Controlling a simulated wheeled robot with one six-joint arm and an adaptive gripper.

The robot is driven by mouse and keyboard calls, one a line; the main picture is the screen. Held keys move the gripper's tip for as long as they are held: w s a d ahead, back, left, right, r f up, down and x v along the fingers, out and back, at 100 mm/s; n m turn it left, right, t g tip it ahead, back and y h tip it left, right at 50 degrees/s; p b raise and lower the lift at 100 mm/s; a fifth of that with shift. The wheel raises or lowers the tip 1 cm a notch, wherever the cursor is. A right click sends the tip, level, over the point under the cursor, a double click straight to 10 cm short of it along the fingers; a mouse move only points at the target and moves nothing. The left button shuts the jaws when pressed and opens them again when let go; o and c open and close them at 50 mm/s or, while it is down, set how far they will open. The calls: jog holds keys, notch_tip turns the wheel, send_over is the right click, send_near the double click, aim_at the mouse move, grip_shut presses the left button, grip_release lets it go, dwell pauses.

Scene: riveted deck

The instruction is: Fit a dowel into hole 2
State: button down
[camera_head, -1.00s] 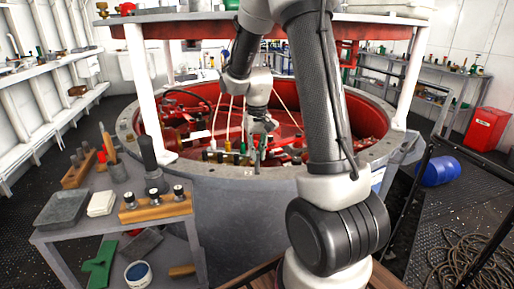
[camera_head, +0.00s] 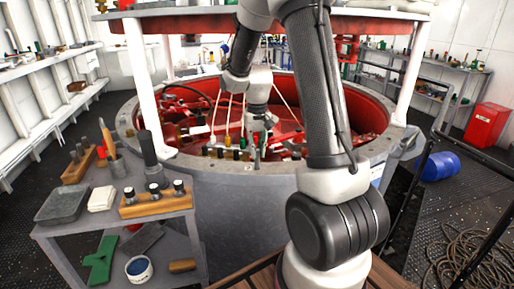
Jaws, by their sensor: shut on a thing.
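My gripper (camera_head: 259,138) hangs from the arm over the near rim of the big round red-lined well. It is small in the picture, and its fingers are shut on a slim, greyish dowel (camera_head: 257,157) that points downward. The dowel's lower end is near a row of small upright pieces, among them a yellow one (camera_head: 228,141) and a green one (camera_head: 243,142). I cannot make out hole 2 or any hole numbers, and I cannot tell whether the dowel touches anything below it.
The well's grey rim (camera_head: 230,168) surrounds red machinery. A grey side table at the left holds a wooden block with knobs (camera_head: 155,203), a grey tray (camera_head: 62,205) and a peg rack (camera_head: 78,165). A blue barrel (camera_head: 438,167) and coiled rope (camera_head: 470,250) lie at the right.

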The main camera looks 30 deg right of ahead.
jog(key=shift+f, duration=1.25)
dwell(0.6)
jog(key=c, duration=1.3)
grip_release()
notch_tip(320, 180, up, 12)
jog(key=shift+f, duration=0.1)
